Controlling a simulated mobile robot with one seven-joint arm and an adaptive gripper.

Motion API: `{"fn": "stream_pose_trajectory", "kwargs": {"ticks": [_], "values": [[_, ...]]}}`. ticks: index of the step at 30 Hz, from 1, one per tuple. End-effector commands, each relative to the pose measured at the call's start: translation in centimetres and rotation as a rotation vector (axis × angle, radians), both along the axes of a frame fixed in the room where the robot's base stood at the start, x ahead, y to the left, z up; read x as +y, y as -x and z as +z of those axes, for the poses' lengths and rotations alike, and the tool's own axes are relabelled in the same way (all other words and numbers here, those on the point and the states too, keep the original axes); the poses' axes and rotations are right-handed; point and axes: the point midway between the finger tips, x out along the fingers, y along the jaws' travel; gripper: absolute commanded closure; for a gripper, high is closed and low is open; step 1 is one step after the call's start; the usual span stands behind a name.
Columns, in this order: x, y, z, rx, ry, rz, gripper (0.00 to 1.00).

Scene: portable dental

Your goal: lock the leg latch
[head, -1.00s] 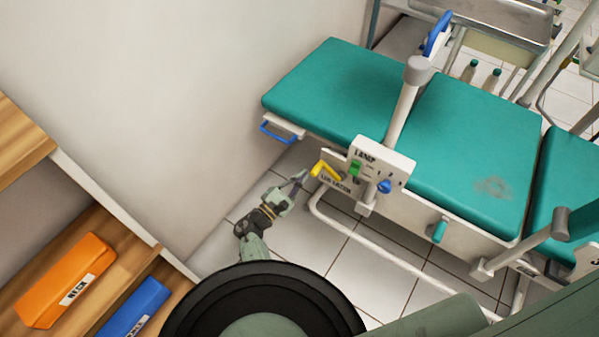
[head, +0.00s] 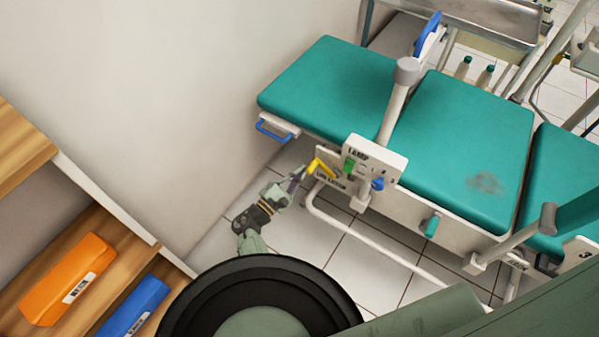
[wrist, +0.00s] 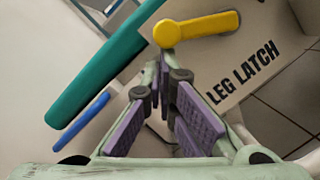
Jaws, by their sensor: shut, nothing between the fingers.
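The leg latch is a yellow lever (head: 320,168) on a pale plate on the side of the teal dental chair. In the wrist view the yellow lever (wrist: 200,28) points right from its round end, above the printed words LEG LATCH on the plate (wrist: 262,62). My gripper (head: 299,174) is just left of the lever in the head view. In the wrist view my gripper (wrist: 163,68) has its fingertips together just below the lever's round end, with nothing between them. I cannot tell whether they touch the lever.
A LAMP panel (head: 376,150) with a green switch and a blue knob is right of the latch. A blue handle (head: 273,132) sticks out under the teal leg pad (head: 325,88). Shelves with an orange case (head: 68,280) and a blue case (head: 135,306) stand at left. Floor below is clear.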

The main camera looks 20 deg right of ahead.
Motion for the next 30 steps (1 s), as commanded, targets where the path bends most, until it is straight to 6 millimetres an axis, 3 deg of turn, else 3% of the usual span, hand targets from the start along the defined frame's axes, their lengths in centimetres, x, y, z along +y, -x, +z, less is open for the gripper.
{"fn": "stream_pose_trajectory", "kwargs": {"ticks": [16, 30], "values": [[-0.2, 0.2, 1.5, -0.118, -0.09, 0.0, 1.0], [-1.3, 1.7, 4.9, -0.444, -0.345, 0.0, 1.0]]}}
